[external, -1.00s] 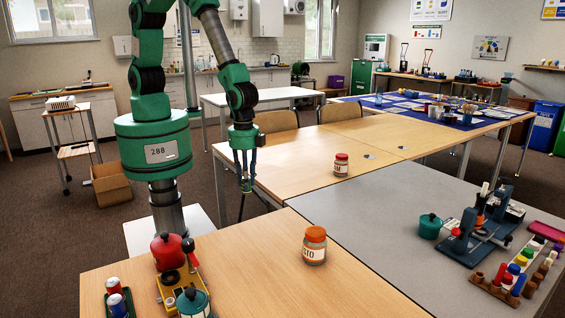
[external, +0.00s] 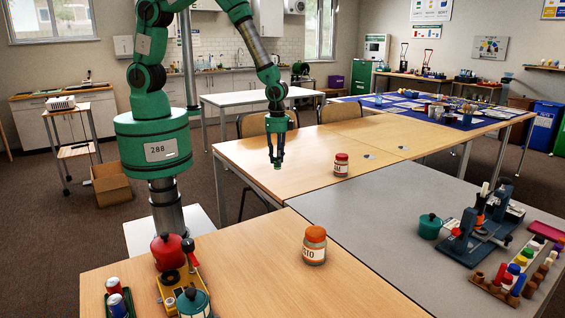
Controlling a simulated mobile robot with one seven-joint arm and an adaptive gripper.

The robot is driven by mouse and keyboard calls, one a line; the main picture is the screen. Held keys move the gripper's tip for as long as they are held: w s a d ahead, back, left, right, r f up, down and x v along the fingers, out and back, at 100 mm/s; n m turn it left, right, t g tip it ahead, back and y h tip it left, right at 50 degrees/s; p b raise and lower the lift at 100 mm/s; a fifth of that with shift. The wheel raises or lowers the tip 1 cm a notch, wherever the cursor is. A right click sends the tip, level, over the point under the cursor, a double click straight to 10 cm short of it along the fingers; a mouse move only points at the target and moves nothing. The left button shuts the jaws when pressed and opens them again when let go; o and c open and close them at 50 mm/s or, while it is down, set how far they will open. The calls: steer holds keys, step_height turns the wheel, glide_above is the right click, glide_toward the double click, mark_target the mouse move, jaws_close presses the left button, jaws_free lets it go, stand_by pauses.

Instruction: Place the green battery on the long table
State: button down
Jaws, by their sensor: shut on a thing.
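My gripper (external: 277,160) points down over the near left part of the wooden table (external: 310,148). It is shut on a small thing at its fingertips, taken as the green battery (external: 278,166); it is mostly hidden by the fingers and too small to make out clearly. The fingertips look a little above the tabletop; I cannot tell the exact gap. This wooden table joins a further run of tables toward the back right, and I cannot tell which one is called the long table.
An orange-lidded jar (external: 341,165) stands right of my gripper on the wooden table. A larger orange-lidded jar (external: 314,246) stands on the front table (external: 250,260). A grey table (external: 400,215) at right holds a blue device and coloured pieces. Chairs (external: 255,124) stand behind.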

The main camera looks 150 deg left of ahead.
steer(key=s+a, duration=0.4)
steer(key=s, duration=0.3)
steer(key=s+a+f, duration=0.1)
steer(key=s+a, duration=0.4)
steer(key=s, duration=0.3)
steer(key=shift+s+a+f+n, duration=0.15)
steer(key=shift+f+n, duration=0.1)
steer(key=shift+n, duration=0.15)
steer(key=w+a, duration=0.2)
steer(key=a, duration=0.2)
steer(key=w+a+f, duration=0.1)
steer(key=w+a, duration=0.2)
steer(key=a, duration=0.1)
steer(key=w+a, duration=0.2)
steer(key=a, duration=0.2)
steer(key=shift+w+a+f+b, duration=0.15)
steer(key=shift+b, duration=0.2)
steer(key=shift+a, duration=0.1)
steer(key=shift+w+a, duration=0.2)
steer(key=shift+a, duration=0.05)
steer(key=shift+w+a+f+b, duration=0.15)
steer(key=shift+a+f, duration=0.05)
steer(key=shift+f, duration=0.4)
steer(key=shift+w+a+f+b, duration=0.1)
steer(key=shift+a+f+b, duration=0.1)
steer(key=shift+f, duration=0.85)
steer(key=shift+f, duration=0.15)
